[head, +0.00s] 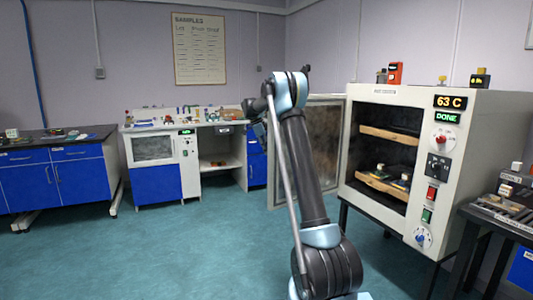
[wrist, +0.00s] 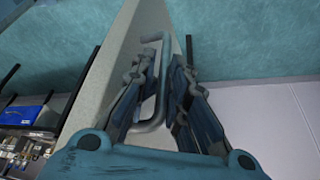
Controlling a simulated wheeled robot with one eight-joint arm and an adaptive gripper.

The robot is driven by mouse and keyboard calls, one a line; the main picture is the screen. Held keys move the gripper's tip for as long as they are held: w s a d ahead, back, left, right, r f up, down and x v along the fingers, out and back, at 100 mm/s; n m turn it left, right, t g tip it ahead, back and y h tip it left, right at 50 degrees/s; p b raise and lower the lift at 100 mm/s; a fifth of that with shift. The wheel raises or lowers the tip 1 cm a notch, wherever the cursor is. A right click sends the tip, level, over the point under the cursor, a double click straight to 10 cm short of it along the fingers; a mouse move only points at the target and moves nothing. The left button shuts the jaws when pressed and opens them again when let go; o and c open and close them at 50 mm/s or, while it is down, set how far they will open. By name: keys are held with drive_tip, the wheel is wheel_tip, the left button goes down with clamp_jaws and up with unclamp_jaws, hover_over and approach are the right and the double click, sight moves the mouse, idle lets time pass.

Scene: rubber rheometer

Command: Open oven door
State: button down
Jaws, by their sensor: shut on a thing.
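The white oven (head: 460,140) stands at the right in the head view, with a "63 C" and "DONE" display. Its door (head: 325,140) stands open, swung out to the left behind my arm. The oven's inside shows two wooden-coloured shelves, with small items on the lower one. In the wrist view the pale door edge (wrist: 125,60) runs up the picture, with a grey bar handle (wrist: 160,85) on its face. My gripper (wrist: 163,85) has its two fingers on either side of the handle, shut on it. In the head view the fingers are hidden behind my arm.
A white bench with an instrument (head: 160,150) stands at the back, and a dark-topped blue cabinet (head: 60,175) at the left. A dark table (head: 495,215) with small items stands right of the oven. The green floor (head: 180,250) is clear in between.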

drive_tip(key=shift+w+d+r, duration=0.1)
drive_tip(key=shift+w+d, duration=0.05)
drive_tip(key=shift+d, duration=0.4)
drive_tip(key=c, duration=2)
unclamp_jaws()
drive_tip(key=shift+o, duration=0.2)
drive_tip(key=v, duration=1.2)
drive_tip(key=shift+a, duration=0.2)
